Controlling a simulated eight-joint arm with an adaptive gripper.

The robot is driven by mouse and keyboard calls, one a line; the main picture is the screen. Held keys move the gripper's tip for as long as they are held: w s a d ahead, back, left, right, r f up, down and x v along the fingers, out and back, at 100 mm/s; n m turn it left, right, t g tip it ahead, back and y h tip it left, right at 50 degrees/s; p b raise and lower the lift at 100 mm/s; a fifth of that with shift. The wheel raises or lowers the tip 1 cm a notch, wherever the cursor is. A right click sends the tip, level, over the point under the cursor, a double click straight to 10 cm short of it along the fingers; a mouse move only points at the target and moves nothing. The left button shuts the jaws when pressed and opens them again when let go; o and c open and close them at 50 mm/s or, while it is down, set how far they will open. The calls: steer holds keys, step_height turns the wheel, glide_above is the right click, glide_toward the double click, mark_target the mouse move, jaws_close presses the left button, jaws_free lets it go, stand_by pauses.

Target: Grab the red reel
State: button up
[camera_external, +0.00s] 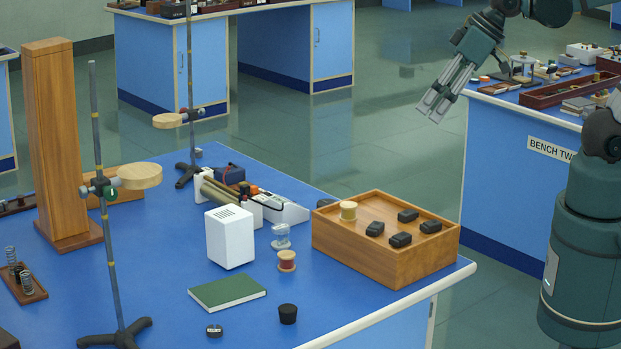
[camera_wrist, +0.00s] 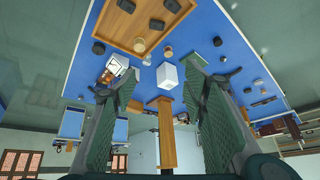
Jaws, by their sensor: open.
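The red reel (camera_external: 287,260), a small spool with red winding and pale wooden ends, stands upright on the blue bench, left of the wooden tray and right of the white cube. In the wrist view it is a small, unclear shape (camera_wrist: 168,52) just above the white cube. My gripper (camera_external: 433,108) is open and empty, high in the air beyond the bench's right edge, well away from the reel. Its two fingers frame the wrist view's middle.
The wooden tray (camera_external: 345,246) holds a tan reel (camera_external: 348,211) and several black blocks. Around the red reel are the white cube (camera_external: 230,238), a small clear glass item (camera_external: 281,237), a green book (camera_external: 227,291) and a black stopper (camera_external: 288,314). Tall stands rise at left.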

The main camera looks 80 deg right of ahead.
steer(key=w+f+m+g+b, duration=0.15)
steer(key=w+m, duration=0.35)
steer(key=w, duration=0.5)
steer(key=m+g+h+b, duration=0.2)
steer(key=m+g, duration=0.3)
steer(key=m, duration=0.8)
glide_above(286, 254)
steer(key=a, duration=0.1)
step_height(286, 254, down, 28)
steer(key=shift+a+r, duration=0.1)
steer(key=shift+r, duration=0.05)
steer(key=shift+w+f, duration=0.1)
steer(key=shift+f, duration=0.2)
steer(key=shift+f+b, duration=0.3)
steer(key=shift+f, duration=0.95)
steer(key=shift+d+f+b, duration=0.1)
steer(key=shift+d+f, duration=0.1)
steer(key=shift+f, duration=0.65)
steer(key=shift+d+f+b, duration=0.1)
steer(key=shift+d+f, duration=0.05)
steer(key=shift+f, duration=0.75)
steer(key=shift+d+f+b, duration=0.1)
steer(key=shift+d+f, duration=0.1)
steer(key=shift+f, duration=0.65)
